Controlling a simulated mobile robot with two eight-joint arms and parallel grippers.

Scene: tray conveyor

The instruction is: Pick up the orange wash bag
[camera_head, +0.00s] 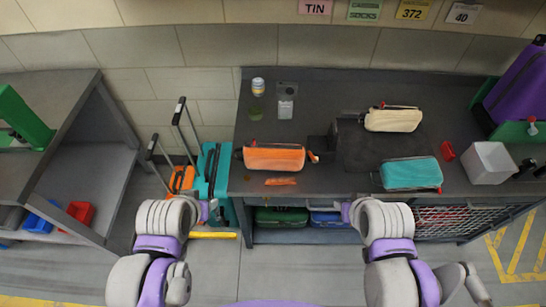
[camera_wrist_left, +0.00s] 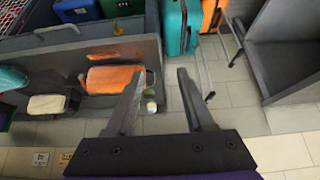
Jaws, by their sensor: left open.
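The orange wash bag (camera_head: 274,158) lies on the left front part of the dark table in the head view. It also shows in the left wrist view (camera_wrist_left: 112,79), left of the open fingers. My left gripper (camera_wrist_left: 161,74) is open and empty, apart from the bag. In the head view my left gripper (camera_head: 210,207) is low and in front of the table, left of the bag. My right gripper (camera_head: 347,210) is by the table's front edge, right of the bag; its fingers are too small to read.
A cream bag (camera_head: 393,119) and a teal bag (camera_head: 411,173) lie farther right on the table (camera_head: 330,97). A bottle (camera_head: 258,87) and a grey packet (camera_head: 287,103) are behind the orange bag. Suitcases (camera_head: 214,170) stand left of the table. A white bin (camera_head: 489,163) is at right.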

